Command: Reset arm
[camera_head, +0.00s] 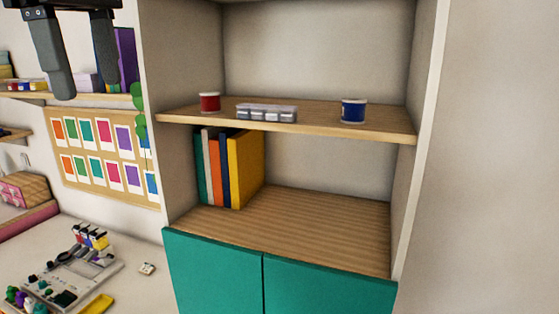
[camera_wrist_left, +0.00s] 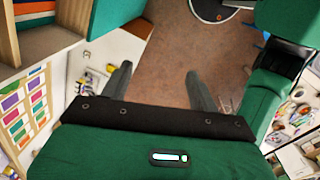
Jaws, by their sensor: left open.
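My left gripper (camera_head: 82,60) hangs at the top left of the head view, its two dark fingers pointing down and spread apart. In the left wrist view the same gripper (camera_wrist_left: 158,88) is open with nothing between its fingers, above brown floor. It is in the air, in front of the wall and shelf area, and touches nothing that I can see. My right gripper does not show clearly in either view.
A cabinet shelf (camera_head: 175,118) holds a red spool (camera_head: 210,102), a clear bead box (camera_head: 266,113) and a blue spool (camera_head: 354,110). Books (camera_head: 232,168) stand below, above green doors (camera_head: 215,272). A desk (camera_head: 140,250) at lower left carries a grey tray (camera_head: 95,277) and yellow dish (camera_head: 97,304).

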